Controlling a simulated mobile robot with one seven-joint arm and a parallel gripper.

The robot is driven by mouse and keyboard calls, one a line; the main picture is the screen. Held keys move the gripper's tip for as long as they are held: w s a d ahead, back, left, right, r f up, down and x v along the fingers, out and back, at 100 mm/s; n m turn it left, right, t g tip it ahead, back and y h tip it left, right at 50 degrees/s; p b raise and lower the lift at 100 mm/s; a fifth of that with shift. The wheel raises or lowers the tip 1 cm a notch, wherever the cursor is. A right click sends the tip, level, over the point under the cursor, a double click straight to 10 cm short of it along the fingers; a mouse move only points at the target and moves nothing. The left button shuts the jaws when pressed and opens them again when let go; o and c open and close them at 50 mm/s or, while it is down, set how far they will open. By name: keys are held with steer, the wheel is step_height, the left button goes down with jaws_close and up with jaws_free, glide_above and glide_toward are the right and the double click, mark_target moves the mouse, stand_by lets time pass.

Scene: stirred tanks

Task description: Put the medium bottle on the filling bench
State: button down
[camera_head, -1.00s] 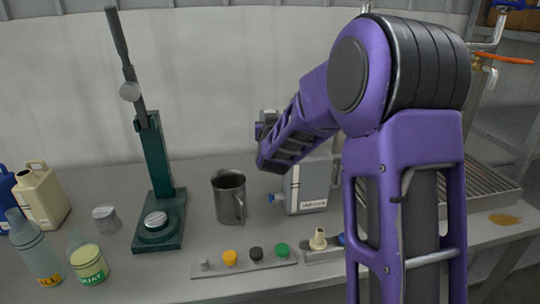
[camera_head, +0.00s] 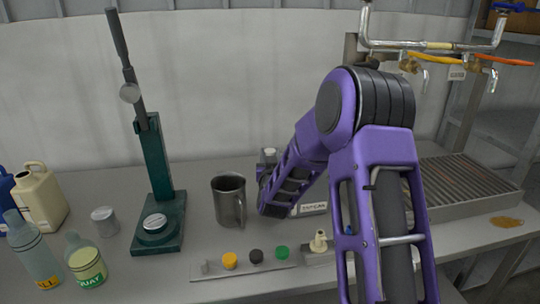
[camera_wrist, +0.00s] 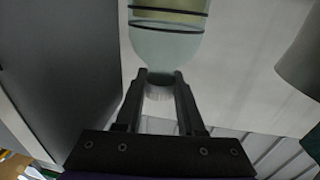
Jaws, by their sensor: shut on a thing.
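My gripper (camera_wrist: 159,98) shows in the wrist view, its two fingers closed on the neck and cap of a bottle (camera_wrist: 167,42). The bottle is clear and greenish, with black bands and a yellowish part at the top edge of the picture. Its far end is cut off, and its size cannot be told. In the head view my purple arm hides the gripper and the held bottle. A grey bench (camera_head: 115,262) runs across the head view; the frames do not show whether the held bottle touches it.
Two labelled bottles (camera_head: 35,250) (camera_head: 86,262) and a beige jug (camera_head: 40,195) stand at left. A green press (camera_head: 158,190), a metal mug (camera_head: 229,205) and a cap strip (camera_head: 245,268) occupy the middle. A ribbed drain tray (camera_head: 460,180) lies under taps at right. A brown spill (camera_head: 507,222) lies nearby.

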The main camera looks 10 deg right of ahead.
steer(key=shift+f+b, duration=0.15)
steer(key=shift+b, duration=0.15)
steer(key=c, duration=0.8)
jaws_free()
steer(key=shift+r+p, duration=0.25)
steer(key=shift+p, duration=0.15)
steer(key=s+a+b, duration=0.1)
steer(key=s, duration=1.1)
steer(key=shift+a, duration=0.35)
steer(key=shift+w+f, duration=0.1)
